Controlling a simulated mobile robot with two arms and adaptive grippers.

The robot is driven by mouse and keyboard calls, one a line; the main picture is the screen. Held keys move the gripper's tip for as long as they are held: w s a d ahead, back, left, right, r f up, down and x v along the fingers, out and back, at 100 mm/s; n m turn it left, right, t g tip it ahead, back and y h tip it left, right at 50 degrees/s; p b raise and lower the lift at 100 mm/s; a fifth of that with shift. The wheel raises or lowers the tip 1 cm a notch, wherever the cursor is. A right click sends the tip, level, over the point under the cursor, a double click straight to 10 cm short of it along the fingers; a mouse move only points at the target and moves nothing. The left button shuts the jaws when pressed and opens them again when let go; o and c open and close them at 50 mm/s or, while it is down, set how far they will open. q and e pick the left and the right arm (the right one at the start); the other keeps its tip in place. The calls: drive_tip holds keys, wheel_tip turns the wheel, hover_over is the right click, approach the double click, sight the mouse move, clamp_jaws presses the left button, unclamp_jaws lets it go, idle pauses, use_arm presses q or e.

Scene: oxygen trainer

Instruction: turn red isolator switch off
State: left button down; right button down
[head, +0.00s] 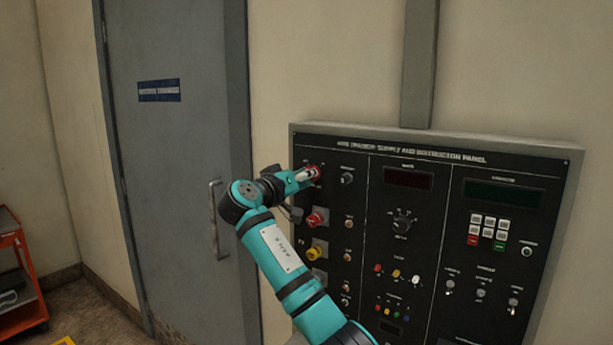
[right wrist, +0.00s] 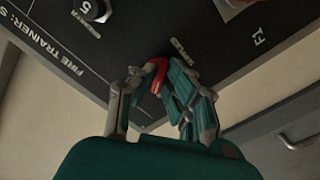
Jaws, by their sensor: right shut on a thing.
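The red isolator switch (head: 316,170) sits at the top left of the black panel (head: 447,204). My right gripper (head: 303,177) is at this switch and partly covers it in the head view. In the right wrist view the fingers of my right gripper (right wrist: 156,88) are shut on the red switch (right wrist: 158,74), which shows between them. The switch's exact angle is hard to tell because the fingers hide much of it. My left gripper is not in view.
A grey door with a handle (head: 218,220) is to the left. An orange cart (head: 14,265) stands at far left.

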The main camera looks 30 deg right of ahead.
drive_tip(key=shift+n, duration=1.2)
drive_tip(key=shift+p, duration=0.3)
drive_tip(key=c, duration=1.4)
unclamp_jaws()
drive_tip(key=v, duration=1.2)
drive_tip(key=shift+a+f, duration=0.1)
